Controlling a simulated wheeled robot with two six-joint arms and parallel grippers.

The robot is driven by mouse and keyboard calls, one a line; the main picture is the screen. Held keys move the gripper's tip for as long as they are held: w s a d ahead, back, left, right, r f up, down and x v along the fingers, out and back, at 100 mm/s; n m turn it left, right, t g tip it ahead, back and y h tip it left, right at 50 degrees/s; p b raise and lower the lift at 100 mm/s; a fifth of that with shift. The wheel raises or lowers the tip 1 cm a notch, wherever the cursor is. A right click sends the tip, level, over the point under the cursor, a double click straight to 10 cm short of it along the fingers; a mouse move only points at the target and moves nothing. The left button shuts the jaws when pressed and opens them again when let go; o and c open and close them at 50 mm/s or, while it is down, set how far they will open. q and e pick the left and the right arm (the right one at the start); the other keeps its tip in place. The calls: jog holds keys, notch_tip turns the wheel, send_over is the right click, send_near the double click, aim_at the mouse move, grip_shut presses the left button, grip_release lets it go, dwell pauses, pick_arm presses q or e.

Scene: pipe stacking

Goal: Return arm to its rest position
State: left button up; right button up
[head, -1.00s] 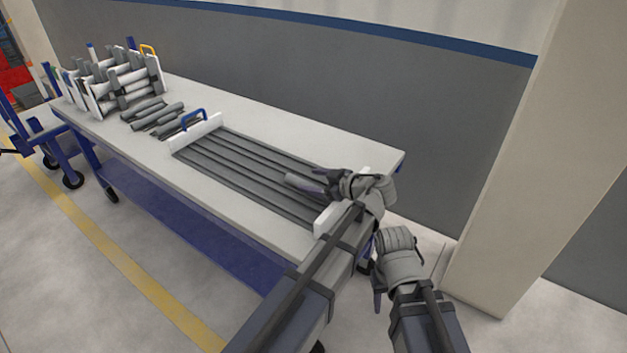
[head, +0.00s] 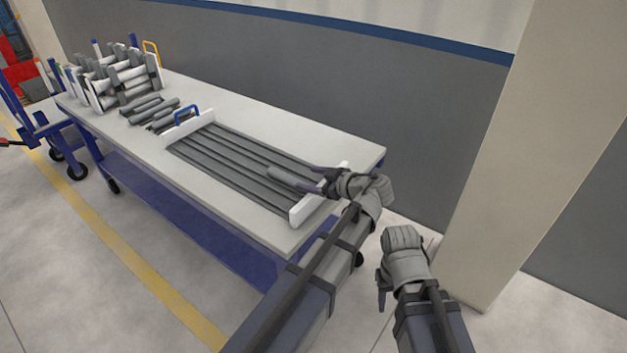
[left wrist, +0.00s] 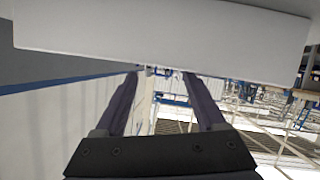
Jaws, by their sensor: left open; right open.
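My left gripper (head: 308,178) is at the right end of the flat rack of long grey pipes (head: 225,165) on the table, apparently above it. In the left wrist view its two dark fingers (left wrist: 165,85) are spread with nothing between them. In the head view a grey bar shows beside this gripper; I cannot tell whether it is a finger or a pipe. My right gripper (head: 382,290) hangs low beside the table's right end, clear of the pipes; its fingers are partly hidden.
A rack of stacked pipes (head: 128,72) stands at the table's far left, with short pipes (head: 155,112) beside it. The flat rack has a white end plate (head: 303,208) near my left arm. A beige pillar (head: 510,160) rises at the right. Floor in front is open.

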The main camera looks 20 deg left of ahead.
pick_arm(q)
jog(key=shift+r, duration=0.1)
jog(key=shift+w+a, duration=0.15)
jog(key=shift+r, duration=0.1)
dwell(0.3)
